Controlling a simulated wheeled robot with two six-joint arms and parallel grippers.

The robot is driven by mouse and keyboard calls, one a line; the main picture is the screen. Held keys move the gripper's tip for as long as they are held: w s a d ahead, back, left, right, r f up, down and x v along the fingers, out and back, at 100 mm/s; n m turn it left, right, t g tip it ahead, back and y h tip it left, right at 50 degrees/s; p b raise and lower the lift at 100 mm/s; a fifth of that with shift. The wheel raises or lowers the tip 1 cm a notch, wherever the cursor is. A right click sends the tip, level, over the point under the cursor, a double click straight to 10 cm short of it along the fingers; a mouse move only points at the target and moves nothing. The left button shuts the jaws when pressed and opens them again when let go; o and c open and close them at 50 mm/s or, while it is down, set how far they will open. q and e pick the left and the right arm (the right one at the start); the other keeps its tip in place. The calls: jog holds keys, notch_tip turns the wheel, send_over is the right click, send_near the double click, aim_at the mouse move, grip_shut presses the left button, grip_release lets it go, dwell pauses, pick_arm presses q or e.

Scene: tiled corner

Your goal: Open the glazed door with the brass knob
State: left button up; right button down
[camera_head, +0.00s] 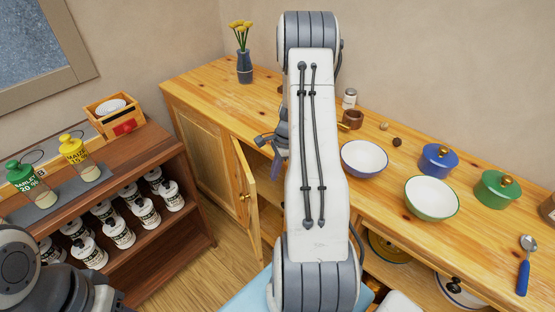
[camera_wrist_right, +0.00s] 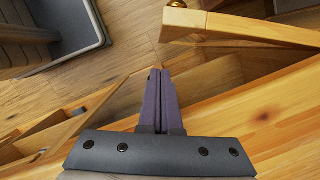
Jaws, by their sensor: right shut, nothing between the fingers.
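The cabinet door (camera_head: 246,196) under the wooden counter stands ajar, swung out from the cabinet front. Its brass knob (camera_head: 243,197) shows on its outer face. Whether the panel is glass I cannot tell from here. In the right wrist view the door (camera_wrist_right: 245,30) is seen from above by its top edge, with the knob (camera_wrist_right: 177,4) at the top. My right gripper (camera_head: 275,168) is shut and empty, above the door opening near the counter edge. Its closed fingers (camera_wrist_right: 157,72) are apart from the knob, on the cabinet side of the door. My left gripper is out of view.
The counter (camera_head: 205,85) holds a flower vase (camera_head: 244,66), bowls (camera_head: 364,158), lidded pots (camera_head: 438,160) and a spoon (camera_head: 525,265). A dark shelf (camera_head: 150,160) with several jars stands at left. Wooden floor (camera_head: 205,255) is clear between shelf and door.

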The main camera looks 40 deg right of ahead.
jog(key=a, duration=0.1)
jog(key=w+a, duration=0.1)
jog(key=a+f+p, duration=0.1)
jog(key=a, duration=0.1)
jog(key=shift+w+f, duration=0.1)
jog(key=shift+w, duration=0.25)
jog(key=shift+a, duration=0.15)
